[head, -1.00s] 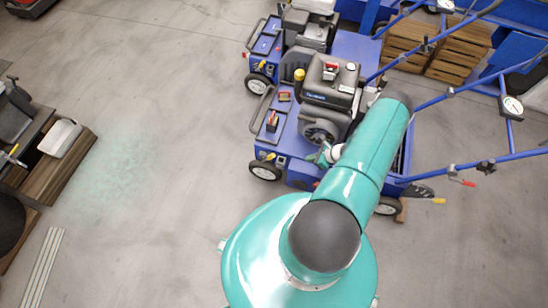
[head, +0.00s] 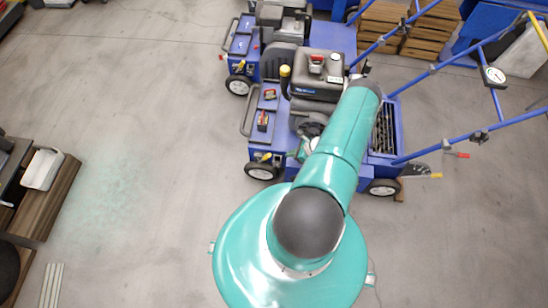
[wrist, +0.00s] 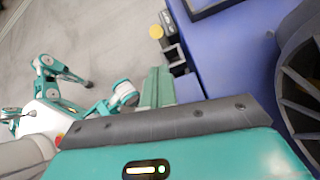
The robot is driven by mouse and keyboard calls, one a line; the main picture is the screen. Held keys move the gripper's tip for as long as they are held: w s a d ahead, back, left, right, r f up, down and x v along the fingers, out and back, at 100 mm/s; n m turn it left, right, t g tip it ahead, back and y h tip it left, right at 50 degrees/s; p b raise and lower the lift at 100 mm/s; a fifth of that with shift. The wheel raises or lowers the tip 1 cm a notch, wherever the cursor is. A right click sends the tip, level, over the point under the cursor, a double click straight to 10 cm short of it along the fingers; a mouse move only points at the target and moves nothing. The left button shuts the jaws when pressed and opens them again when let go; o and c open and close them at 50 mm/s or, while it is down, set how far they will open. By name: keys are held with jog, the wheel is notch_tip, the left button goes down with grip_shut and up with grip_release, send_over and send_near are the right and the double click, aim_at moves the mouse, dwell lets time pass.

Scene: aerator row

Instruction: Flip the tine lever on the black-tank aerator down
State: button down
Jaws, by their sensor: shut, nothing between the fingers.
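The black-tank aerator (head: 262,137) is a blue machine with a black tank (head: 317,75) in the head view's middle. A small yellow-ended lever (head: 265,157) sits at its lower left corner, above the wheel. In the wrist view a round yellow end (wrist: 155,32) stands beside a black bracket (wrist: 171,50) on the blue body; it looks like the same lever. I see no label naming it the tine lever. My gripper (wrist: 157,88) is shut and empty, its fingertips just short of the bracket and apart from the yellow end. In the head view my arm mostly hides it.
A second blue aerator (head: 240,45) stands behind. A black ribbed engine part (wrist: 300,85) is close right in the wrist view. Floor to the left is clear up to a wooden bench (head: 45,205).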

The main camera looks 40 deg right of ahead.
aim_at(264, 159)
jog(key=x, duration=1)
jog(key=shift+d, duration=0.1)
jog(key=shift+w+r, duration=0.1)
jog(key=shift+w, duration=0.05)
jog(key=shift+r+g+h, duration=0.1)
jog(key=shift+g+h, duration=0.3)
